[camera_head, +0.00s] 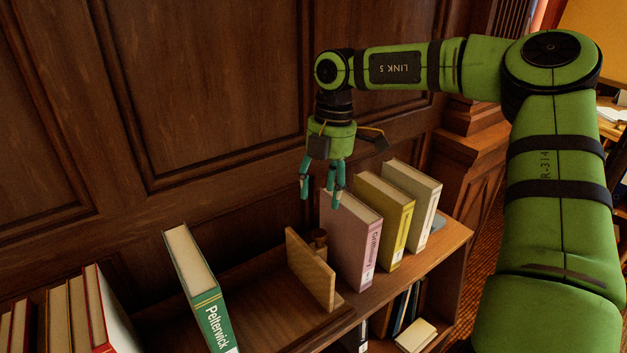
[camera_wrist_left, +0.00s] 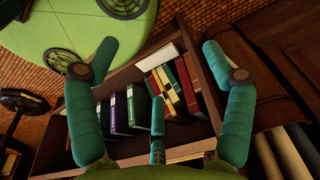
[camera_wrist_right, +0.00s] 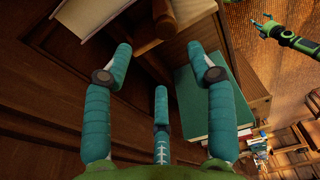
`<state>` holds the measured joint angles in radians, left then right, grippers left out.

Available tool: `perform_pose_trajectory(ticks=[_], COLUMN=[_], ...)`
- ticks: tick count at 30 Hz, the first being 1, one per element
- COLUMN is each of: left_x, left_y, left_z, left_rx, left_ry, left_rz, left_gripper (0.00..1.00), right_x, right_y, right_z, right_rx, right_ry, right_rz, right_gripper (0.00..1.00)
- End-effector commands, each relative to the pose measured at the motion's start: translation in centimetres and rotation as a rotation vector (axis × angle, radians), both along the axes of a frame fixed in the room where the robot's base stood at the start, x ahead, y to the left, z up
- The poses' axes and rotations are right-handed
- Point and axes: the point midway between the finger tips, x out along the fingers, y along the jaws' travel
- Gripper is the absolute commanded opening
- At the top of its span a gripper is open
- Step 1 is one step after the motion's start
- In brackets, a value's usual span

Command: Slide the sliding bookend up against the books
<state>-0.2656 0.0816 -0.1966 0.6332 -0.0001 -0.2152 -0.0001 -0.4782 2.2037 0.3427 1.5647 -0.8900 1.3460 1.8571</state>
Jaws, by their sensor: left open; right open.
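The sliding bookend (camera_head: 312,268) is an upright light-wood board with a dark round knob on its right side, standing on the shelf top (camera_head: 265,310). A green book marked Pelterwick (camera_head: 195,275) leans to its left, with bare shelf between them. A pink book (camera_head: 352,238), a yellow book (camera_head: 385,215) and a cream book (camera_head: 413,198) stand to its right. My right gripper (camera_head: 321,190) is open and empty, pointing down above the knob and the pink book. My left gripper (camera_wrist_left: 160,62) is out of the head view; in its wrist view it is open and empty.
More books (camera_head: 75,315) stand at the far left, including a red-and-white one (camera_head: 110,310). Dark wall panelling (camera_head: 215,90) rises behind the shelf. Several books (camera_wrist_left: 125,110) on shelves lie beyond my left fingers.

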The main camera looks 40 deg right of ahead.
Motion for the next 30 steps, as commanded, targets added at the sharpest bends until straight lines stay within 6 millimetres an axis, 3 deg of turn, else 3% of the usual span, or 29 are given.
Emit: perform_pose_trajectory(ticks=[6,9,11,15,20,30], left_x=[-5.4,-6.6,-6.4,-3.9,-1.6,-3.7], left_y=[0.1,0.1,0.1,-0.1,-0.3,-0.1], left_z=[-2.6,-3.8,-4.5,-6.9,-8.5,-8.7], left_rx=[0.004,0.005,0.004,0.001,-0.003,0.000], left_ry=[0.083,0.101,0.098,0.060,0.022,0.055], left_rz=[-0.001,-0.002,-0.002,-0.003,-0.003,-0.003], left_gripper=[0.82,0.82,0.82,0.82,0.82,0.82], right_x=[0.0,0.0,0.0,0.1,0.1,0.1], right_y=[0.4,0.6,0.7,1.0,1.3,1.4], right_z=[-3.5,-5.5,-6.7,-9.6,-11.1,-11.1], right_rx=[0.002,0.002,0.002,0.000,0.001,0.001], right_ry=[0.002,0.002,0.001,-0.001,-0.002,-0.001], right_rz=[0.001,0.000,0.001,0.000,0.001,0.001], right_gripper=[0.57,0.57,0.57,0.57,0.57,0.57])
